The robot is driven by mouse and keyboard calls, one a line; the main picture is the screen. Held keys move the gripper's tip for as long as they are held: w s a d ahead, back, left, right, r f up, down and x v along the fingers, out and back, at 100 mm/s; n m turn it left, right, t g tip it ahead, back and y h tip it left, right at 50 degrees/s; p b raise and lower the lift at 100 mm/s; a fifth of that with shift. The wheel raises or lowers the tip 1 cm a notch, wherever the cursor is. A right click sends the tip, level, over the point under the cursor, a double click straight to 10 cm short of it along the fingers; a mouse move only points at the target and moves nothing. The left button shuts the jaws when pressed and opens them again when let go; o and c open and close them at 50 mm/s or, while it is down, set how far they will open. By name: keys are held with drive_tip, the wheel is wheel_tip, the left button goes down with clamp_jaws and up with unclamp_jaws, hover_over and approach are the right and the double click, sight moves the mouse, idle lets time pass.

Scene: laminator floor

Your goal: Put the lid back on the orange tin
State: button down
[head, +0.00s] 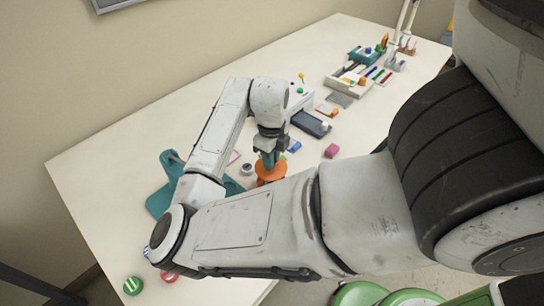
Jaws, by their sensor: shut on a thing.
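The orange tin (271,174) stands on the white table near its front edge, partly hidden behind my forearm. My gripper (269,160), with teal fingers, points down directly over it. The fingers are shut on a small part at the top of the orange shape, which I take to be the lid. Lid and tin look alike in colour here, and I cannot tell whether the lid rests on the tin or is slightly above it.
A teal stand (163,198) is to the left. A small grey round thing (247,169), a blue block (294,146) and a pink block (331,151) lie near the tin. A dark device (311,123) is behind. The table's far left is clear.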

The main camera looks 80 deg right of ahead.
drive_tip(key=shift+f+b, duration=2.15)
drive_tip(key=shift+f, duration=0.85)
drive_tip(key=shift+f, duration=0.15)
drive_tip(key=c, duration=1)
unclamp_jaws()
drive_tip(key=shift+o, duration=0.6)
drive_tip(key=o, duration=0.4)
drive_tip(key=shift+r, duration=0.2)
